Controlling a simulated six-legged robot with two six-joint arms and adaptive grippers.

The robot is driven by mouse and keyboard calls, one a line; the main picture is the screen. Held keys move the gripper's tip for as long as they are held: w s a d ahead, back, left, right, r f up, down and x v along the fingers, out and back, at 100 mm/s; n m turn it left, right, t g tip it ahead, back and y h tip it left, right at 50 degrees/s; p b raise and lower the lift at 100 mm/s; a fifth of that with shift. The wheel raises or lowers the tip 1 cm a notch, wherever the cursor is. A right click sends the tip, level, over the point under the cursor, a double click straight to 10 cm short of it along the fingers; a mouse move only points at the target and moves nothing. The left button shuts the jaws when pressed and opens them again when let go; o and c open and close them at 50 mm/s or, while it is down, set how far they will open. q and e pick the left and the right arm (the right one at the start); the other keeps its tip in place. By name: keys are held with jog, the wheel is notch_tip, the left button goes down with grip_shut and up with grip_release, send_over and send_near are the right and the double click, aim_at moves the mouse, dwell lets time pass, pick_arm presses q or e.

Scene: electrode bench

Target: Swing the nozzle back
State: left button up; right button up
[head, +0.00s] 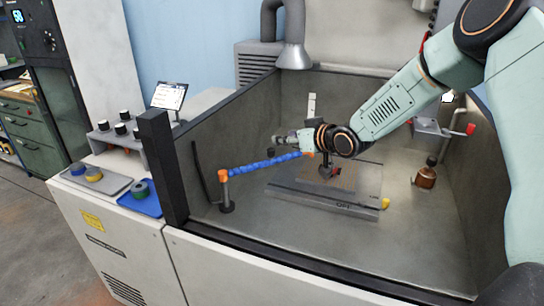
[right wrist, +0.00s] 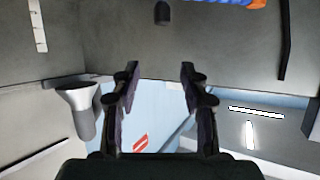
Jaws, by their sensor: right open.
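The nozzle is a blue jointed hose (head: 262,164) with orange ends in the tank, in the head view. It runs from a short post (head: 226,200) at the left towards the middle of the tank, and its orange tip (head: 308,154) is beside my right wrist. Part of the blue and orange hose also shows at the top edge of the right wrist view (right wrist: 225,2). My right gripper (head: 280,140) points left, just above the hose in the head picture. In the right wrist view its fingers (right wrist: 160,78) are apart with nothing between them. My left gripper is not in view.
A plate (head: 360,197) with a workpiece lies on the tank floor under my right arm. The tank's front wall (head: 300,272) and dark corner post (head: 163,165) are edges. The front floor is clear.

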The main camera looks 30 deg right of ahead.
aim_at(272, 150)
jog(key=w+f+b, duration=0.1)
jog(key=f, duration=0.1)
jog(key=w+a+f+b, duration=0.1)
jog(key=w+f, duration=0.1)
jog(key=w+f+b, duration=0.2)
jog(key=shift+w+a+f, duration=0.2)
jog(key=shift+a+f, duration=0.1)
jog(key=shift+a, duration=0.05)
jog(key=shift+w, duration=0.3)
jog(key=shift+w+d+f, duration=0.1)
jog(key=shift+w+f, duration=0.3)
jog(key=shift+w, duration=0.25)
jog(key=shift+a, duration=0.2)
